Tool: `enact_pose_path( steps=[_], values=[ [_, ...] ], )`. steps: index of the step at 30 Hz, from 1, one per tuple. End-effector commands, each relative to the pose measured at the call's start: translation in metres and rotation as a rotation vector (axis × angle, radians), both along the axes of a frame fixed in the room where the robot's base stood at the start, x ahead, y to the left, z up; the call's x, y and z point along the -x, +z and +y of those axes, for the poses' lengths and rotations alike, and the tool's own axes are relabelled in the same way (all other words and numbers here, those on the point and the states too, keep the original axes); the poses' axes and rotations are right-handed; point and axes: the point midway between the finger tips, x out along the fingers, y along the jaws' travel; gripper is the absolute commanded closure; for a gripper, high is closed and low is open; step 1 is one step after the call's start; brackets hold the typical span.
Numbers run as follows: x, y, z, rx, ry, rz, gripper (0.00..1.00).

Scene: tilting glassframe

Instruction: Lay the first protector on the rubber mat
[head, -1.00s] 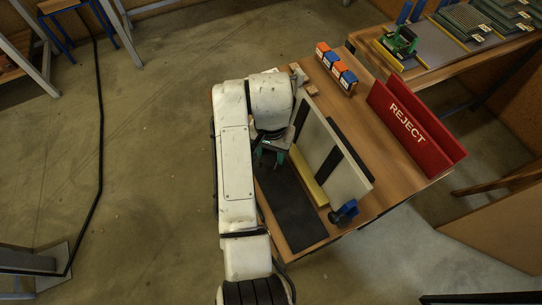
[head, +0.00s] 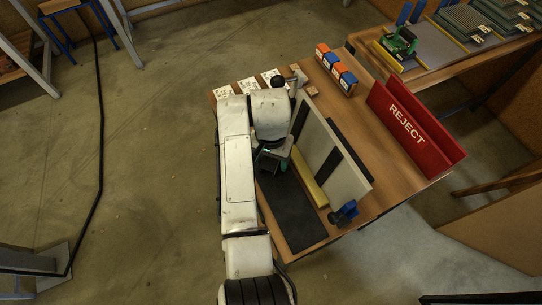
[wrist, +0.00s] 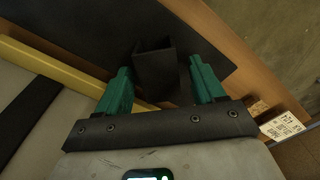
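The rubber mat (head: 295,215) is a black strip along the left side of the wooden table; it also fills the upper part of the wrist view (wrist: 85,28). A dark, box-like channel piece (wrist: 155,72), which looks like the protector, is between my green fingers in the wrist view, over the mat. My gripper (wrist: 161,75) is open around it, with a visible gap on each side. The piece's lower end is hidden by the gripper, so I cannot tell whether it rests on the mat. In the head view my gripper (head: 270,160) is low over the mat's far part, partly hidden by my arm.
A tilted pale panel (head: 345,180) with black bands stands right of the mat, behind a yellow rail (head: 308,178) and blue clamp (head: 343,212). A red REJECT holder (head: 415,128) stands far right. White cards (head: 247,86) and blue-orange blocks (head: 336,70) lie at the back.

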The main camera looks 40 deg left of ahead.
Motion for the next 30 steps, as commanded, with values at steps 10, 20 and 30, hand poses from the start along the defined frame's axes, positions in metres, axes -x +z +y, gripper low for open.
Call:
enact_pose_path(
  steps=[10,20,30],
  values=[
    [0.0,0.005,0.0,0.0,0.0,-0.001,0.3],
    [-0.001,0.063,0.001,-0.003,0.0,-0.003,0.3],
    [-0.001,0.116,0.0,0.0,0.0,-0.001,0.3]
  ],
)
